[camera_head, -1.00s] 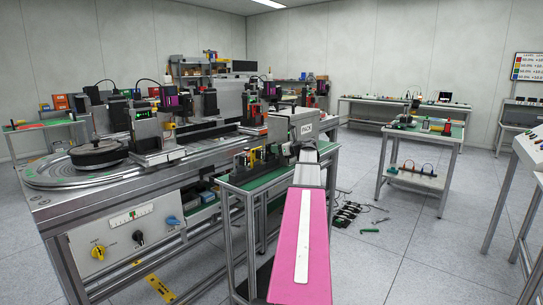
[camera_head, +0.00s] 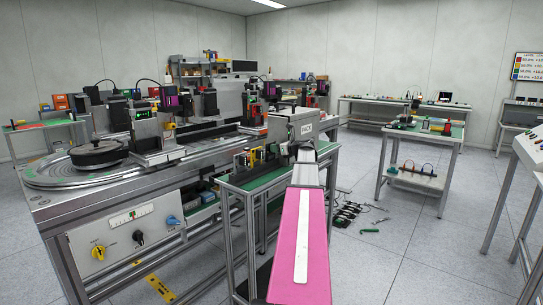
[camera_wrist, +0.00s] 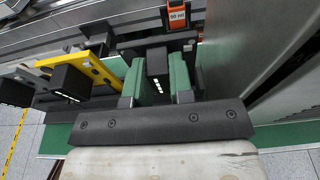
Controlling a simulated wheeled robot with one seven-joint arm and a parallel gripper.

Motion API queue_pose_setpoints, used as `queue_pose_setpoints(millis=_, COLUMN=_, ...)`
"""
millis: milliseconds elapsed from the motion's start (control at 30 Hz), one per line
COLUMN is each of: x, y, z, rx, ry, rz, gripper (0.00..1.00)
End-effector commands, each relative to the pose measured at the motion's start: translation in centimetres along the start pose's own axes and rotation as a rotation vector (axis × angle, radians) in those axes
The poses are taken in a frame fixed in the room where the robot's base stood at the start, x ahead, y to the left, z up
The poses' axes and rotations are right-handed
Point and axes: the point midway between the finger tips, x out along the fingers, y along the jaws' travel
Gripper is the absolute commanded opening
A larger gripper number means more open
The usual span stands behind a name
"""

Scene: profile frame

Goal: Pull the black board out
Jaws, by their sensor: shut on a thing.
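In the wrist view my gripper (camera_wrist: 158,78) has two green fingers, closed on the sides of a narrow black piece (camera_wrist: 157,62), which looks like the black board. Small white marks show on its near end. Its far part runs under the machine's dark parts and is hidden. A yellow bracket (camera_wrist: 75,72) with a black block on it stands just left of the fingers. In the head view my pink and white arm reaches to the small green-topped bench, and it hides the fingers and the board.
A grey upright housing (camera_wrist: 240,45) stands close on the right of my gripper. The long machine bench (camera_head: 120,195) lies to the left.

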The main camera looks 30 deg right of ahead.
Motion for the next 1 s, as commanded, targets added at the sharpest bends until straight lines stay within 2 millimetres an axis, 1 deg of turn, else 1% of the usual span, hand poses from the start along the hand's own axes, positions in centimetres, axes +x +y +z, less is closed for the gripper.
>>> queue_pose_setpoints(millis=700, x=-0.5, y=0.0, z=1.8, rx=0.000, ry=0.000, rz=0.000, gripper=0.00)
queue_pose_setpoints(millis=1000, x=-0.5, y=0.0, z=1.8, rx=0.000, ry=0.000, rz=0.000, gripper=0.00)
